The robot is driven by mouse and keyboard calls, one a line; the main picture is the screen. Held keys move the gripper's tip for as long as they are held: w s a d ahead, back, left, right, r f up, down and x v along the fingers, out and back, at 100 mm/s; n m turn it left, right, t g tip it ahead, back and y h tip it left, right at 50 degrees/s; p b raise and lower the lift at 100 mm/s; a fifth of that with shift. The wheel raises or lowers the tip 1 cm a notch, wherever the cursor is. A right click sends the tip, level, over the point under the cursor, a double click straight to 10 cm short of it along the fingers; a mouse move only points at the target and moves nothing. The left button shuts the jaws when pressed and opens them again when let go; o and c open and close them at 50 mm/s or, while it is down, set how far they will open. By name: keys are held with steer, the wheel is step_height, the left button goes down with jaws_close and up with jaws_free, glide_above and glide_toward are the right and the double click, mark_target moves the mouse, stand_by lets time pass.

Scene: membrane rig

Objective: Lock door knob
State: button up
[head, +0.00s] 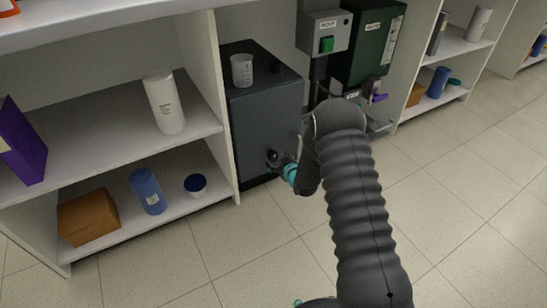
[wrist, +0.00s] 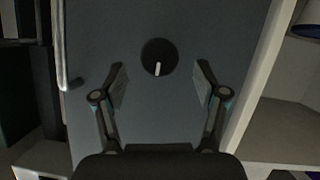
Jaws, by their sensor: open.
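The door knob (wrist: 159,57) is a round black knob with a white pointer line, on the dark grey cabinet door (wrist: 110,40). In the wrist view the line points to the bottom of the picture, tilted very slightly. My gripper (wrist: 161,75) is open, its two fingers apart on either side below the knob, with nothing between them. I cannot tell how far the fingertips are from the door. In the head view my gripper (head: 280,165) is at the lower front of the grey cabinet (head: 262,115), right by the knob (head: 272,154).
A beaker (head: 242,70) stands on the cabinet top. White shelves on the left hold a white bottle (head: 164,102), a brown box (head: 88,217), a blue bottle (head: 147,191) and a small jar (head: 195,185). A green unit (head: 366,45) stands to the right. The floor in front is clear.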

mark_target(275, 157)
steer(key=shift+x, duration=2.5)
steer(key=c, duration=1.2)
